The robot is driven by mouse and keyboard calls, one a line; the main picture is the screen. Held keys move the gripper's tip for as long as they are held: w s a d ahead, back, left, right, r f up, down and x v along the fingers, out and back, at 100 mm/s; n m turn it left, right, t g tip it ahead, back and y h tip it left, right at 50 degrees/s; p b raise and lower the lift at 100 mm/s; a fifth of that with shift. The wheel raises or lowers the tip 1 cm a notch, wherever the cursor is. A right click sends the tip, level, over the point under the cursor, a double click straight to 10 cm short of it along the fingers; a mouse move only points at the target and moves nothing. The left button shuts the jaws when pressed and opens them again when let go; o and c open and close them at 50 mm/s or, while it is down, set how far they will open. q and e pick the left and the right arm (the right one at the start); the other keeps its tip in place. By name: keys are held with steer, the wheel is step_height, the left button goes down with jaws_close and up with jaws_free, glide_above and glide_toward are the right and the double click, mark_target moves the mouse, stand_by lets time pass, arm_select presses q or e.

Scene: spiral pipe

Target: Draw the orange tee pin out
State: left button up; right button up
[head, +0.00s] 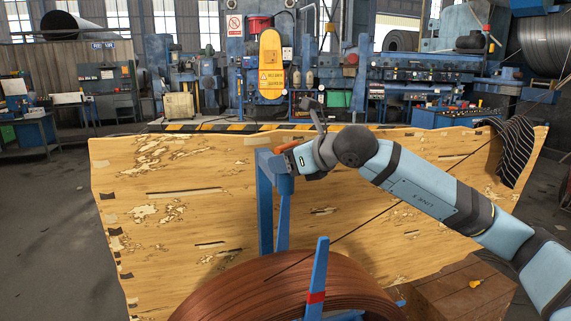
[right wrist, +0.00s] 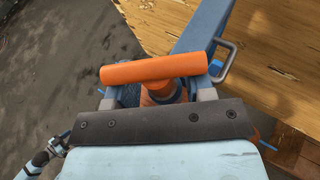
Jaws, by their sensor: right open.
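The orange tee pin (head: 287,147) sits at the top of a blue upright frame (head: 266,205), in front of a large wooden panel. In the right wrist view its crossbar (right wrist: 153,69) lies across the picture, slightly tilted, with a short orange stem below it. My right gripper (right wrist: 157,93) is open, with its grey fingertips on either side of the stem, just below the crossbar. In the head view, my right gripper (head: 300,156) reaches the pin from the right and hides part of it. I cannot tell whether the fingers touch it. My left gripper is not in view.
A copper-brown coil (head: 225,300) lies at the front, with a blue post with a red band (head: 318,280) before it. A brown wooden box (head: 455,300) stands at lower right. The wooden panel (head: 180,230) spans the middle; a dark striped cloth (head: 515,150) hangs at its right.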

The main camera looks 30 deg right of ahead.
steer(key=shift+w+f, duration=0.1)
steer(key=shift+c, duration=1.1)
steer(key=c, duration=0.5)
steer(key=shift+r+p, duration=0.5)
steer(key=shift+r, duration=0.85)
steer(key=shift+c, duration=0.2)
steer(key=shift+r+p, duration=0.4)
steer(key=shift+r, duration=1.1)
steer(key=shift+r+p, duration=0.55)
steer(key=shift+r, duration=0.25)
